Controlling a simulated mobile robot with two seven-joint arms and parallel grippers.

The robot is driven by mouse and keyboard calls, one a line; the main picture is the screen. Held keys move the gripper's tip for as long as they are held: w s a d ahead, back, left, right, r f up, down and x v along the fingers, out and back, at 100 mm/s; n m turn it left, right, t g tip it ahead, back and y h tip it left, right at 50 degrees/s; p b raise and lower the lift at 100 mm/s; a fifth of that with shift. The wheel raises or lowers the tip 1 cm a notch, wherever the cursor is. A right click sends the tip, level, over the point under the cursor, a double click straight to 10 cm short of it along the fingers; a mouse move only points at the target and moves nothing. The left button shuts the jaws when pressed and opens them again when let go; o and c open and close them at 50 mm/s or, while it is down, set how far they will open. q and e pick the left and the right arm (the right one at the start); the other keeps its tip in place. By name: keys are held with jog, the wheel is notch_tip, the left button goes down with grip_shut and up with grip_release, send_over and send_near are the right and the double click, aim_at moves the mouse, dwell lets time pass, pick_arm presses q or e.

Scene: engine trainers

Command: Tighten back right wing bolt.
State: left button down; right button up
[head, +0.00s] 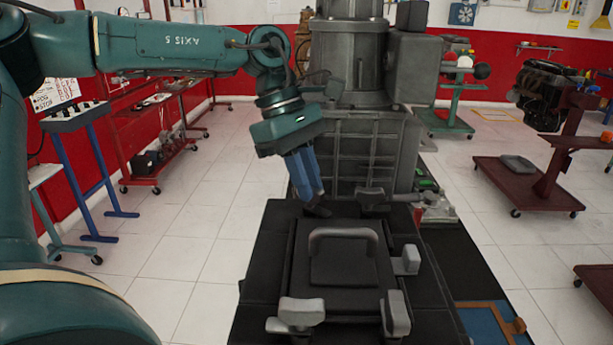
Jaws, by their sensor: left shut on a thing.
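A dark square hatch cover (301,282) with a raised grey handle (343,235) lies on a black platform. Grey wing bolts stand around it: one at the back right (372,197), one at the right side (406,261), one at the front left (301,312) and one at the front right (396,314). My left gripper (318,207) points down at the cover's back left corner, left of the back right wing bolt and apart from it. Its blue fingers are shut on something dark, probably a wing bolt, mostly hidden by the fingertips. My right gripper is out of view.
A tall grey machine column (347,65) stands right behind the cover. An engine on a red stand (545,178) is at the right. Blue-legged stands (100,185) are at the left. The white tiled floor is open on both sides.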

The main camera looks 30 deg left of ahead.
pick_arm(q)
jog(key=m+g, duration=0.2)
jog(key=m, duration=0.3)
jog(key=shift+w+m, duration=0.15)
jog(key=shift+m, duration=0.15)
jog(key=m, duration=0.2)
jog(key=m+g+y, duration=0.1)
jog(key=m, duration=0.1)
jog(key=shift+w+d+y, duration=0.1)
jog(key=shift+y, duration=0.2)
jog(key=shift+m+g, duration=0.4)
jog(key=shift+m, duration=0.4)
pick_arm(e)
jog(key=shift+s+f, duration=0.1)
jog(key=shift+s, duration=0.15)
pick_arm(q)
jog(key=shift+m+y, duration=0.3)
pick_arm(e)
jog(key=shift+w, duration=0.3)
pick_arm(q)
jog(key=c, duration=1.5)
grip_release()
jog(key=shift+o, duration=0.5)
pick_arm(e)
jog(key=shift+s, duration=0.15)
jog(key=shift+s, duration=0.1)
